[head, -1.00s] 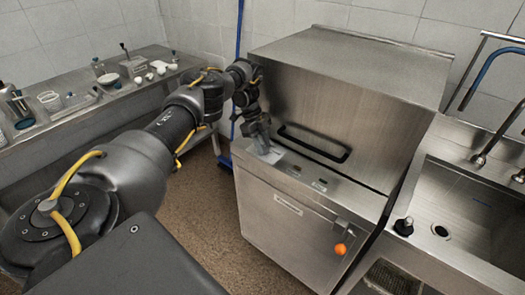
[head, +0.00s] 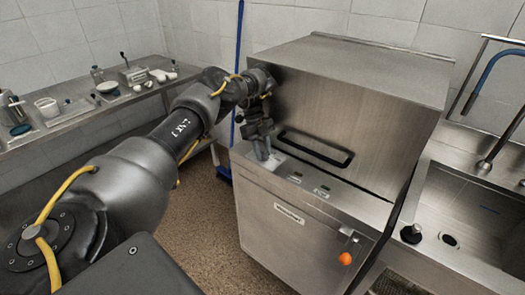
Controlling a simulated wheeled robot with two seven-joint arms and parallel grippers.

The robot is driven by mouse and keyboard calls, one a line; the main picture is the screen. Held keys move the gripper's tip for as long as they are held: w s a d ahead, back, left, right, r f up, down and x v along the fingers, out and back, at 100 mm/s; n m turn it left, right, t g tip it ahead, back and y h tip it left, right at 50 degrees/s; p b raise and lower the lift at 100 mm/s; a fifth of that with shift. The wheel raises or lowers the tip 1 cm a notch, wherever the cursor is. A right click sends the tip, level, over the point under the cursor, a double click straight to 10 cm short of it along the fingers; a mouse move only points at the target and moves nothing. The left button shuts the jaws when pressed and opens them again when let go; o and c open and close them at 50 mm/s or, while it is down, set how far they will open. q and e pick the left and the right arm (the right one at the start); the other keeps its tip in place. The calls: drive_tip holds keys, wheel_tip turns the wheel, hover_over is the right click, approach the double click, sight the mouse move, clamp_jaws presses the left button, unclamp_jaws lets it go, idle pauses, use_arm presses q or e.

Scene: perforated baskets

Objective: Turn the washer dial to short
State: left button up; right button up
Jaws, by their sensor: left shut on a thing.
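The steel washer (head: 270,215) stands in the middle of the head view, with a black bar handle (head: 314,148) on its hood front. My left gripper (head: 263,155) points down at the left end of the washer's front control ledge. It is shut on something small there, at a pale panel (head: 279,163). This appears to be the dial, but the fingers hide it, so its setting cannot be read. My right gripper is out of view.
An orange knob (head: 345,258) hangs at the washer's front right. A steel sink (head: 470,205) adjoins on the right. A bench (head: 75,118) with labware runs along the left wall. A blue pole (head: 238,70) stands behind my left arm.

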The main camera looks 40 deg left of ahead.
use_arm(q)
drive_tip(key=shift+d, duration=0.1)
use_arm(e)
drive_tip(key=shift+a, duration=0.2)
use_arm(q)
drive_tip(key=o, duration=1)
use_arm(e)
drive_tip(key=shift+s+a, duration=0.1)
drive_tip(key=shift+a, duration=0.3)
use_arm(q)
drive_tip(key=shift+r, duration=0.25)
wheel_tip(320, 180, up, 2)
drive_tip(key=shift+w+r, duration=0.1)
drive_tip(key=shift+s+d+r+b, duration=0.35)
drive_tip(key=shift+s+d+r, duration=1.05)
drive_tip(key=shift+s+r, duration=0.4)
drive_tip(key=shift+s+d+r+b, duration=0.35)
drive_tip(key=shift+s+d+r, duration=1.2)
drive_tip(key=shift+s, duration=0.4)
drive_tip(key=shift+s+d+r+b, duration=0.35)
drive_tip(key=shift+s+d+r, duration=0.95)
drive_tip(key=shift+s+r, duration=0.55)
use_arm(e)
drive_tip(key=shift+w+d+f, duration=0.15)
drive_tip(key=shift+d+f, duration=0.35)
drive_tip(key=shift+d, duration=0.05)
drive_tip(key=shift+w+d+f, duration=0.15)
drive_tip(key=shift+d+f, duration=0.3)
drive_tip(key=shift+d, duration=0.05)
